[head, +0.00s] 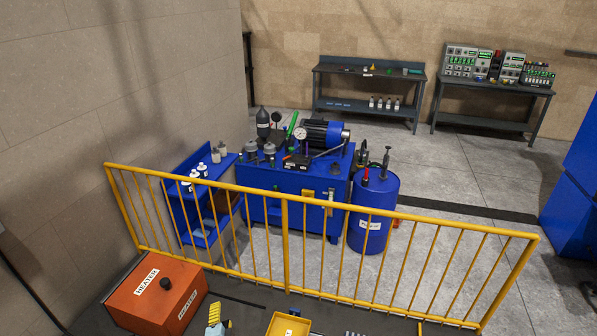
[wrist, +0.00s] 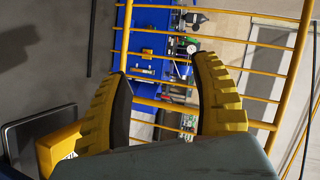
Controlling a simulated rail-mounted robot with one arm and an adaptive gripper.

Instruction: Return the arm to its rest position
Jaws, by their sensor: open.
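My gripper (wrist: 165,95) shows large in the wrist view, with its two yellow ribbed fingers apart and nothing between them. Through the gap I see the yellow railing and the blue machine beyond it. In the head view only a small yellow ribbed part of my gripper (head: 219,315) shows at the bottom edge, to the right of the orange heater box (head: 160,292). The rest of the arm is mostly out of the frame.
A yellow railing (head: 286,228) crosses in front. Behind it stand a blue hydraulic unit (head: 262,208), a blue barrel (head: 375,205) and a blue shelf (head: 183,190). A yellow bin (head: 288,325) is at the bottom. Two workbenches (head: 368,68) (head: 490,87) stand at the back wall.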

